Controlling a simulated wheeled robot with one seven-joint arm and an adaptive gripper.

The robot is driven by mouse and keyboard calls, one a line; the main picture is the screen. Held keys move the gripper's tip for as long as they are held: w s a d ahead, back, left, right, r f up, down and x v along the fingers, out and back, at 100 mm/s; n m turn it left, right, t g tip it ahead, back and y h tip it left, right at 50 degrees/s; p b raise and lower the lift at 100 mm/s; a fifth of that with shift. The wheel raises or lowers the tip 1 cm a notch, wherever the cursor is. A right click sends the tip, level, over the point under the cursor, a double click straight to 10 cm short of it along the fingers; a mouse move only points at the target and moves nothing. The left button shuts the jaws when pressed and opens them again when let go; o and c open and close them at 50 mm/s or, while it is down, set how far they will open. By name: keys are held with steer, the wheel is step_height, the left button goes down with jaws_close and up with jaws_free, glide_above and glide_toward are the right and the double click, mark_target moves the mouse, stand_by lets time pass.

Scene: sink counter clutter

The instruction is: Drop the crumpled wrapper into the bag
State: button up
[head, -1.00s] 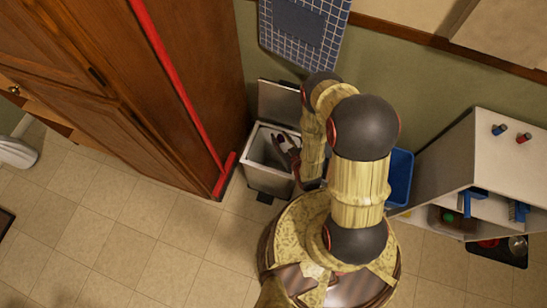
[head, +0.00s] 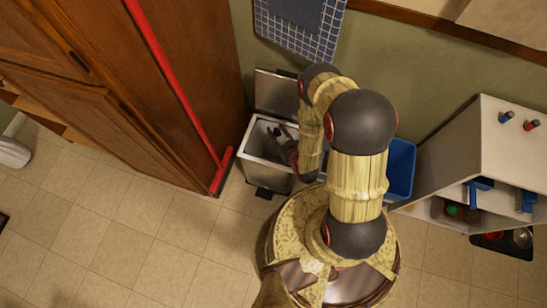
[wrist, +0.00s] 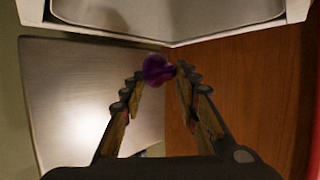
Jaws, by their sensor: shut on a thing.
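A small purple crumpled wrapper (wrist: 157,69) is pinched between the fingertips of my gripper (wrist: 158,72) in the wrist view. In the head view my gripper (head: 279,133) is over the right part of the opening of a grey bin (head: 266,176). The bin's lid (head: 277,94) stands open against the wall. The bin's pale rim (wrist: 28,10) shows at the top of the wrist view. I cannot make out a separate bag in the bin. My arm hides the bin's right side in the head view.
A tall brown wooden cabinet (head: 165,60) with a red pole (head: 172,75) stands close left of the bin. A blue bin (head: 401,168) is to the right, beside a white shelf unit (head: 480,150). The tiled floor (head: 120,235) at the left is clear.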

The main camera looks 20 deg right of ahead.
steer(key=o, duration=0.9)
steer(key=shift+r, duration=5)
steer(key=shift+f, duration=0.1)
